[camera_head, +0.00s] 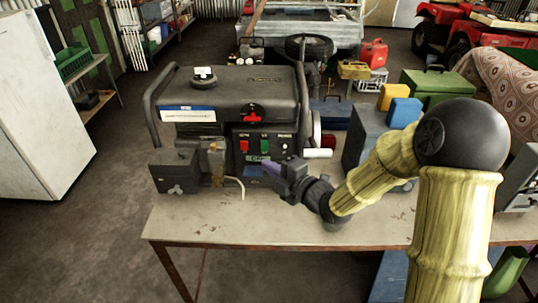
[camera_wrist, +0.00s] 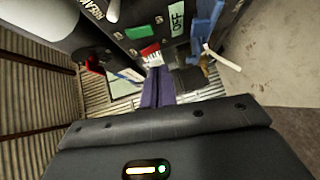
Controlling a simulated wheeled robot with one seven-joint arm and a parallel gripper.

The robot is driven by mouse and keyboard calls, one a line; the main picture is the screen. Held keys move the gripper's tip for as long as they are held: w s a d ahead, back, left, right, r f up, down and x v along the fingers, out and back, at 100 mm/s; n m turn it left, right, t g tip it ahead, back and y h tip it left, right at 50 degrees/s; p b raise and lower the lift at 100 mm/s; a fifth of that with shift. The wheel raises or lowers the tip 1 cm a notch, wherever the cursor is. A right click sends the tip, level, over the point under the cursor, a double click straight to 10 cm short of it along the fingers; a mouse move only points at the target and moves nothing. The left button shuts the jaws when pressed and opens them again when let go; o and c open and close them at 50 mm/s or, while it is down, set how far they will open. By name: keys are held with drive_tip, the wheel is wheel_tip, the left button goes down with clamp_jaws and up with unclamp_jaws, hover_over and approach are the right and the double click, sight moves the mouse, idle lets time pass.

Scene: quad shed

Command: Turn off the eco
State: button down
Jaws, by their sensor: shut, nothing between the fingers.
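The dark generator (camera_head: 235,110) stands on the table. Its front panel has a red rocker switch (camera_head: 244,145), a green one (camera_head: 264,145) and a white one beside them; their small labels are hard to read, so I cannot tell surely which is the eco switch. In the wrist view the green switch (camera_wrist: 139,32) and red switch (camera_wrist: 150,51) lie just beyond my fingertips. A green tag reading OFF (camera_wrist: 178,20) is beside them. My gripper (camera_head: 268,167) has purple fingers, shut and empty, just below and in front of the panel. I cannot tell whether they touch it.
The worn table (camera_head: 215,228) has bare room in front of the generator. A pale hose (camera_head: 240,187) hangs near the generator's lower front. Grey, blue and yellow containers (camera_head: 404,112) stand right of it, behind my arm. A white fridge (camera_head: 40,110) stands left.

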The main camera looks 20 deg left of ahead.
sight(257, 149)
drive_tip(key=w, duration=0.1)
drive_tip(key=w+a, duration=0.1)
drive_tip(key=w, duration=0.1)
drive_tip(key=w+p, duration=0.1)
drive_tip(key=shift+w+a+f, duration=0.2)
drive_tip(key=shift+w+f, duration=0.05)
drive_tip(key=shift+f, duration=0.05)
drive_tip(key=shift+a+f, duration=0.1)
drive_tip(key=shift+a, duration=0.15)
drive_tip(key=shift+d, duration=0.3)
drive_tip(key=b, duration=0.2)
drive_tip(key=shift+w+a+f+y+b, duration=0.2)
drive_tip(key=shift+f+y+b, duration=0.1)
drive_tip(key=shift+b, duration=0.1)
drive_tip(key=shift+r+n, duration=0.15)
drive_tip(key=shift+n, duration=0.15)
drive_tip(key=shift+r, duration=0.1)
